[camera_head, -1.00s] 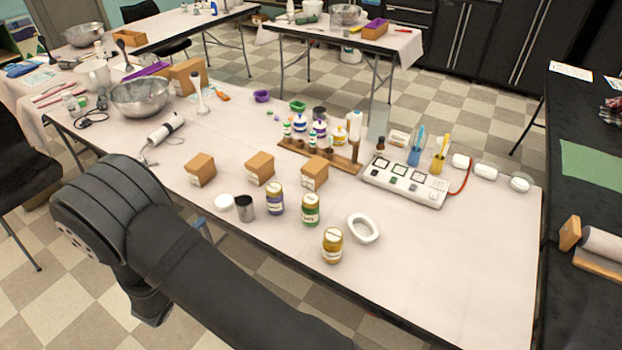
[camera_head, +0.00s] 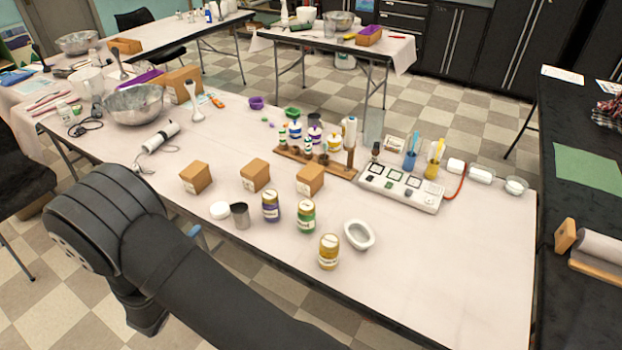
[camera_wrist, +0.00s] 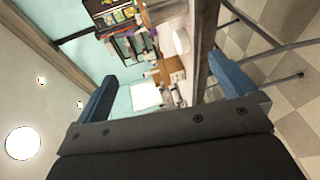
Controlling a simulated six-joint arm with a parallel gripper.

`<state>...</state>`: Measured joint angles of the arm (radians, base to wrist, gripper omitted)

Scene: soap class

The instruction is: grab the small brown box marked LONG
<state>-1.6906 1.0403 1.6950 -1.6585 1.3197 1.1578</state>
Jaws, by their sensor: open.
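Three small brown boxes stand in a row mid-table in the head view: a left box (camera_head: 195,177), a middle box (camera_head: 255,175) and a right box (camera_head: 310,179). Each has a pale label on its front, too small to read, so I cannot tell which is marked LONG. My gripper (camera_wrist: 162,70) shows in the wrist view with its two blue fingers spread wide and nothing between them. The wrist view is tilted and shows the room and a table edge, with none of the three boxes recognisable. My dark arm crosses the lower left of the head view.
The table's right front is clear.

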